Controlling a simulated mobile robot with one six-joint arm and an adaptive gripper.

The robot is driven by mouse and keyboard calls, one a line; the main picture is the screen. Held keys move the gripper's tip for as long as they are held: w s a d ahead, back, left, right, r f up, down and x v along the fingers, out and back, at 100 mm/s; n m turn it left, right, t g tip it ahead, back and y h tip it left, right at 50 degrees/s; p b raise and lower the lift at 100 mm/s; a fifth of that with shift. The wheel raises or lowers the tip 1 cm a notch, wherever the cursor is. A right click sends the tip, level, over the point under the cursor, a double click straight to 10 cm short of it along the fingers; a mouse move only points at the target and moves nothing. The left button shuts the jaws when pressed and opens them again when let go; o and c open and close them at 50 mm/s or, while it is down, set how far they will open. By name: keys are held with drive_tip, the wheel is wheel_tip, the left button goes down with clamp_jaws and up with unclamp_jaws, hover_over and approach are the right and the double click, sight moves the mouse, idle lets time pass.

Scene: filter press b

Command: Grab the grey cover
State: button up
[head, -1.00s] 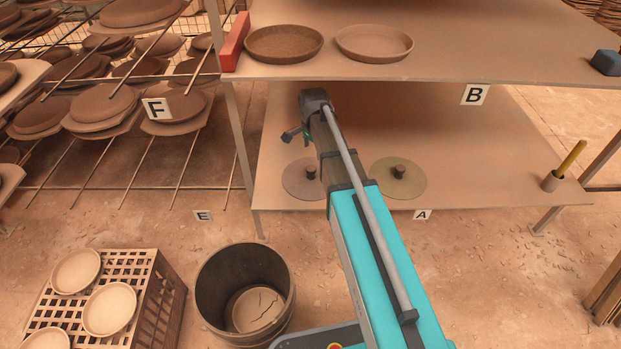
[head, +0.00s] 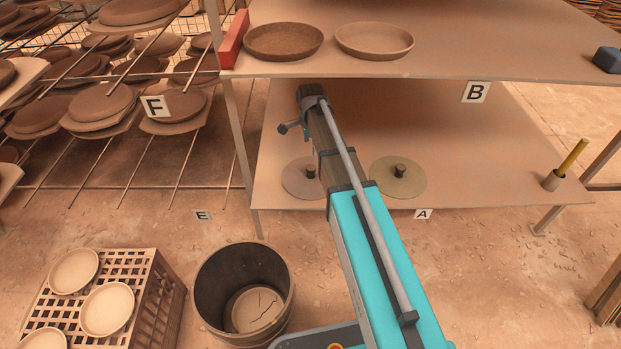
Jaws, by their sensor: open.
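Two flat round covers with dark knobs lie on the lower shelf. The left cover (head: 294,185) looks grey-brown, and my arm hides part of its right side. My gripper (head: 288,130) is small in the head view, open and empty. It appears above the left cover in the picture, under the upper shelf, and apart from both covers. Its height over the lower shelf is hard to tell.
The upper shelf (head: 440,65) overhangs the back of the lower shelf (head: 480,180) and holds two round dishes and a red block (head: 234,40). A cup (head: 552,181) with a yellow stick stands at the lower shelf's right end. A shelf post (head: 241,150) stands left.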

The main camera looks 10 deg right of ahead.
sight(311, 167)
drive_tip(key=shift+f+b, duration=3.55)
drive_tip(key=shift+f, duration=0.25)
drive_tip(key=shift+f, duration=0.15)
drive_tip(key=shift+f+b, duration=2.45)
drive_tip(key=shift+b, duration=0.15)
clamp_jaws()
